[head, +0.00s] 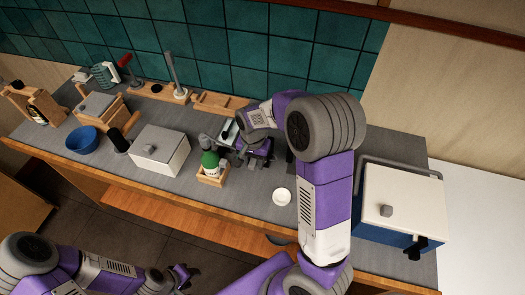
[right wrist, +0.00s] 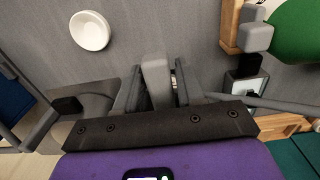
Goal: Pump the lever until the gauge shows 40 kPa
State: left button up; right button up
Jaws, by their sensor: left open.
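My right gripper (head: 258,152) is low over the counter, at a small device (head: 228,132) with a pale face. In the right wrist view my right gripper (right wrist: 157,95) has its fingers on both sides of a grey bar, which looks like the lever (right wrist: 156,75), and appears shut on it. The device's dark block with a pale face (right wrist: 244,86) shows at the right there. It may be the gauge, but no reading is legible. The rest of the device is partly hidden by my gripper. My left gripper (head: 183,277) is open and empty, low in front of the counter.
A green bottle in a wooden tray (head: 212,180) stands close left of my right gripper. A white dish (head: 281,197) lies to its right. A white box (head: 160,150), a blue bowl (head: 82,139) and a blue-and-white cooler (head: 402,205) stand on the counter. The tiled wall (head: 265,55) is behind.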

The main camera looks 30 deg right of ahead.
grip_shut()
